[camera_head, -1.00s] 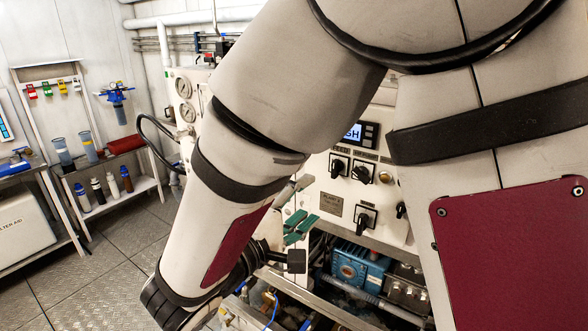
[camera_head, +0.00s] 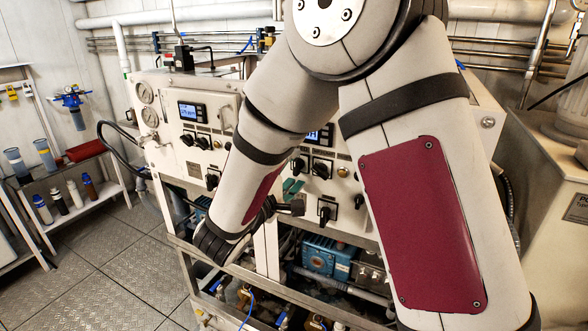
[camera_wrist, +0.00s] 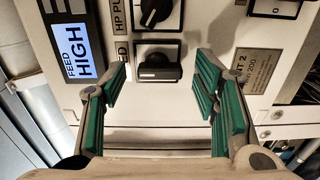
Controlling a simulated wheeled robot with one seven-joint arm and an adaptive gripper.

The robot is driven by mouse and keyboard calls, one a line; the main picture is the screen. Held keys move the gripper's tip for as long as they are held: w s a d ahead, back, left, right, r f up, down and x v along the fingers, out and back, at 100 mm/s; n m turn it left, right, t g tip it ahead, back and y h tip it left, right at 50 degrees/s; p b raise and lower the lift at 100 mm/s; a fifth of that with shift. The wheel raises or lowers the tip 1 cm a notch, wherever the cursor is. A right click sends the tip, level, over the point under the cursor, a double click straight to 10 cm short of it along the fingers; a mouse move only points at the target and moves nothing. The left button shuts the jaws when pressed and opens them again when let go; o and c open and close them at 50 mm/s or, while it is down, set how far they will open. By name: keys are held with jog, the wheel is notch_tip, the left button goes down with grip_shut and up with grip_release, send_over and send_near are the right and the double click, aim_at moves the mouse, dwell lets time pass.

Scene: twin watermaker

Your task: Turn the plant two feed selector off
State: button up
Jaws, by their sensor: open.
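The plant two feed selector (camera_wrist: 158,68) is a black knob on a square plate, in the middle of the wrist view. Its handle lies sideways in that picture. It also shows on the right-hand panel in the head view (camera_head: 298,164), close to my forearm. My gripper (camera_wrist: 160,92) is open, with green-padded fingers on the left and right of the knob in the picture. The fingers appear apart from the knob; the remaining depth is unclear. In the head view my gripper (camera_head: 291,188) is mostly hidden behind my arm. The display (camera_wrist: 83,50) reads "FEED HIGH".
The HP pump selector (camera_wrist: 156,12) is close beside the feed selector. A plant 2 nameplate (camera_wrist: 258,68) is behind the right finger. Another black knob (camera_head: 325,210) is lower on the panel. Blue pump machinery (camera_head: 326,258) is below. Open floor (camera_head: 95,270) is at the left.

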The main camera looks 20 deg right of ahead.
jog(key=shift+w+d, duration=0.2)
jog(key=shift+d, duration=0.05)
jog(key=c, duration=1.2)
jog(key=shift+o, duration=0.2)
